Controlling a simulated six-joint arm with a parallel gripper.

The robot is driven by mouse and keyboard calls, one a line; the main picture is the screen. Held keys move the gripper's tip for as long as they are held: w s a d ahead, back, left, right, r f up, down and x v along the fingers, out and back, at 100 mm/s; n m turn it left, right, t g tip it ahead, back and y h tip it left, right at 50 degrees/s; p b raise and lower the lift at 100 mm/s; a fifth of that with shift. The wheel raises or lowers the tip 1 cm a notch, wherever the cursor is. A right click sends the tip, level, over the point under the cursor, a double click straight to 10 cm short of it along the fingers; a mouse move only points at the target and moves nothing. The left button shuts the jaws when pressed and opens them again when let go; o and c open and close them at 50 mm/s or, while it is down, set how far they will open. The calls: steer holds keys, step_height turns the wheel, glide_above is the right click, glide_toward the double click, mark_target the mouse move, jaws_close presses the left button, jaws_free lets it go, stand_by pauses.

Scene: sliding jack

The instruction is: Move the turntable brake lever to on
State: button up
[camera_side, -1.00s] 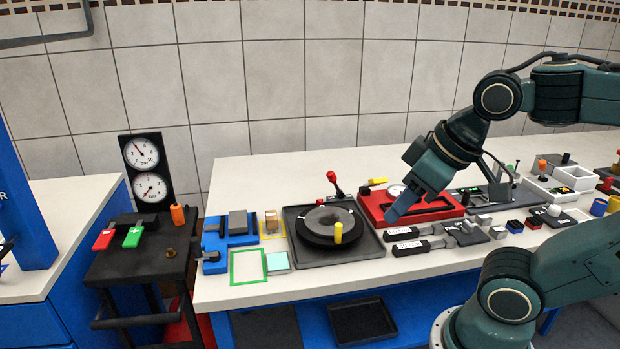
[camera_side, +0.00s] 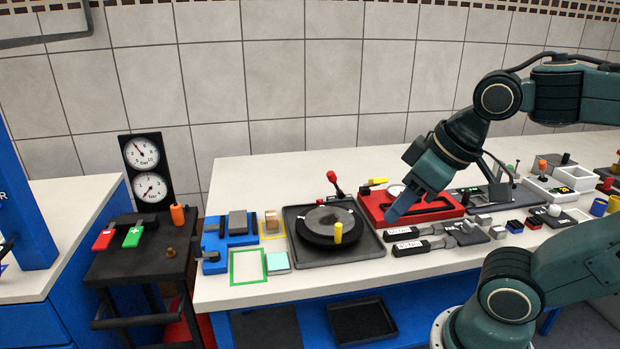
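The turntable (camera_side: 318,238) is a dark round disc on a black square base (camera_side: 350,256), with a yellow peg (camera_side: 338,232) standing near its front rim. A lever with a red knob (camera_side: 332,178) stands at the back right of the base, tilted up to the left; it looks like the brake lever. No on or off marking is readable. My gripper (camera_side: 392,218) hangs to the right of the turntable, above the front of the red tray, apart from the lever. Its fingers look like one block from this side, so its opening cannot be told.
A red tray (camera_side: 370,208) lies just right of the turntable. Labelled dark tools (camera_side: 410,247) lie in front of it. A green frame (camera_side: 247,266) and a blue fixture (camera_side: 212,262) are at the left. The table's back left is clear.

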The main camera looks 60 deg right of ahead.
steer(key=shift+o, duration=0.8)
steer(key=w+d+r+n+y, duration=0.1)
steer(key=w+d+r+n, duration=0.1)
steer(key=w+d, duration=0.6)
steer(key=w+d+r+n+y, duration=0.15)
steer(key=w+d, duration=0.25)
steer(key=w, duration=0.9)
steer(key=d+f+n+t+y, duration=0.1)
steer(key=d+f, duration=0.4)
steer(key=d, duration=0.6)
steer(key=d+f+n+t+y, duration=0.1)
steer(key=d+f+n, duration=0.2)
steer(key=d, duration=0.9)
step_height(320, 180, down, 2)
steer(key=shift+w+d, duration=0.15)
steer(key=shift+w, duration=0.2)
steer(key=shift+y, duration=0.25)
